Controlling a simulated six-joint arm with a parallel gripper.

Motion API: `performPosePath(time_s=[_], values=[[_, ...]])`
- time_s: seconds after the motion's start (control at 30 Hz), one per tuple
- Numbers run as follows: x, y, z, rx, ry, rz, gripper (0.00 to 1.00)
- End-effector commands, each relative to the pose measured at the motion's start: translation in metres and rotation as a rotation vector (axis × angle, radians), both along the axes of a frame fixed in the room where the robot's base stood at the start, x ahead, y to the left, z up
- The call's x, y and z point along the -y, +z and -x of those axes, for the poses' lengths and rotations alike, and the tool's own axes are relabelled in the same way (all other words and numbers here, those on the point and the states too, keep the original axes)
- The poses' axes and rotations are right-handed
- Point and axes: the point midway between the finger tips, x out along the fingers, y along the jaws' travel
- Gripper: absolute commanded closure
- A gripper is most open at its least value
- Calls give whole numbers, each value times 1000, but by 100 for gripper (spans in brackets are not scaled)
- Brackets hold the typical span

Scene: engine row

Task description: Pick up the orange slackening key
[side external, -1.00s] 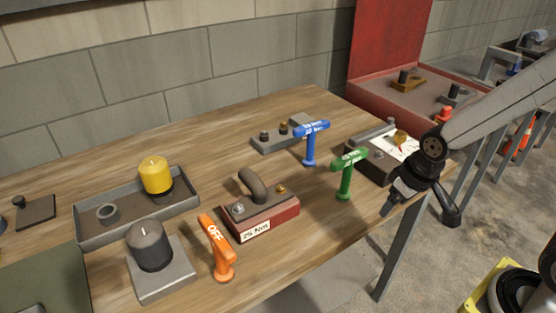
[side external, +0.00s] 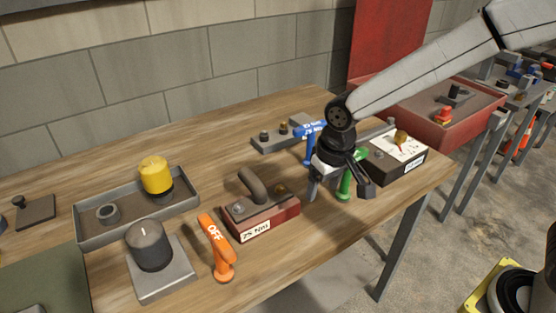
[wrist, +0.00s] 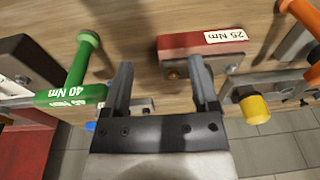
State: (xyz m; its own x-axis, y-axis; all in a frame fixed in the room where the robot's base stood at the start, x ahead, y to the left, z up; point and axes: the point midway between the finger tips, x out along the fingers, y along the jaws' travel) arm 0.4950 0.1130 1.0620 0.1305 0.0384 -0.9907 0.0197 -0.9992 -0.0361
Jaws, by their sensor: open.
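The orange key (side external: 218,246), a T-shape marked OFF, stands upright on the wooden table near its front edge, left of my gripper in the side view. It also shows at the top right of the wrist view (wrist: 302,20). My gripper (side external: 338,190) is open and empty above the table, to the right of the red 25 Nm block. In the side view it covers part of the green key (side external: 345,185) and the blue key (side external: 310,132). In the wrist view my open fingers (wrist: 160,82) point toward the table, between the green key (wrist: 80,70) and the red block.
The red 25 Nm block (side external: 262,216) with a dark handle stands between my gripper and the orange key. A grey candle-like cylinder (side external: 148,245) stands left of the key. A tray (side external: 90,233) with a yellow cylinder (side external: 156,174) lies behind. A gauge box (side external: 408,172) sits at right.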

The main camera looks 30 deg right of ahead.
Motion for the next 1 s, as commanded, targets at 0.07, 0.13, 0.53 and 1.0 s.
performPosePath(time_s=[0.07,0.13,0.53,1.0], values=[[-26,3,-12,-15,11,0,24],[-47,6,-19,-30,13,0,24],[-172,18,-35,-102,25,21,24],[-229,23,-26,-131,25,41,24]])
